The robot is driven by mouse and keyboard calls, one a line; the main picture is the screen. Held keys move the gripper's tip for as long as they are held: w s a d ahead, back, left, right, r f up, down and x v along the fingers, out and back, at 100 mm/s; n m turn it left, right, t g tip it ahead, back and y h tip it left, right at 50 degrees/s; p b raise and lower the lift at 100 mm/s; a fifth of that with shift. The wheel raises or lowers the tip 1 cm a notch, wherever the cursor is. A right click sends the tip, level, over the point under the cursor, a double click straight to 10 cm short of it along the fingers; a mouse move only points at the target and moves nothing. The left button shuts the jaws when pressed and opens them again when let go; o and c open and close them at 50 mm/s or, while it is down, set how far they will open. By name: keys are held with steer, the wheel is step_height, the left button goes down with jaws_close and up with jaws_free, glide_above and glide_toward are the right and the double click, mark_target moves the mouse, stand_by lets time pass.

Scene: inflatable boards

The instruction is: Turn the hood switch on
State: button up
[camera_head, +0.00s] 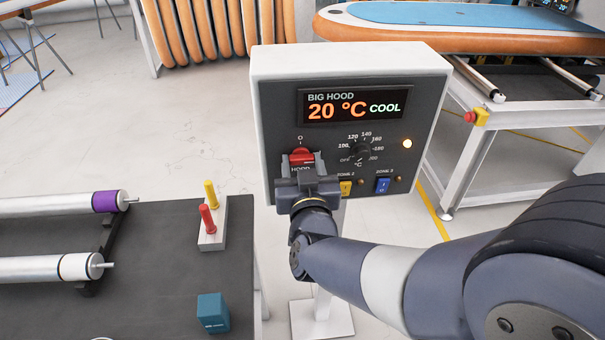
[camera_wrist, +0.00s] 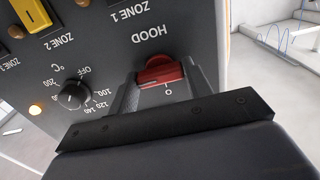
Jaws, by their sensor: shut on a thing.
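The hood switch (camera_head: 301,155) is a red handle at the left of the control box's front panel, below a small "O" mark. It also shows in the wrist view (camera_wrist: 161,72), beside the upside-down "HOOD" label. My gripper (camera_head: 302,168) reaches the panel from the front and is shut on the red handle. In the wrist view my gripper (camera_wrist: 163,88) has one finger on each side of the handle. The fingers and wrist cover part of the switch's lower side and the label in the head view.
The control box (camera_head: 265,62) reads "BIG HOOD 20 °C COOL". A black dial (camera_head: 361,150), a yellow switch (camera_head: 346,188) and a blue switch (camera_head: 383,186) sit close on the right. A dark table (camera_head: 150,260) with rollers stands left. Open floor lies behind it.

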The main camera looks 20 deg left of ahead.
stand_by(0.3)
steer(key=o, duration=1)
steer(key=shift+c, duration=0.2)
steer(key=shift+s, duration=0.15)
steer(key=v, duration=1)
steer(key=shift+s+d+b, duration=0.15)
steer(key=shift+s+b, duration=0.15)
steer(key=shift+b, duration=0.1)
steer(key=shift+w, duration=0.1)
steer(key=p+x, duration=0.1)
steer(key=x, duration=0.9)
steer(key=shift+w, duration=0.35)
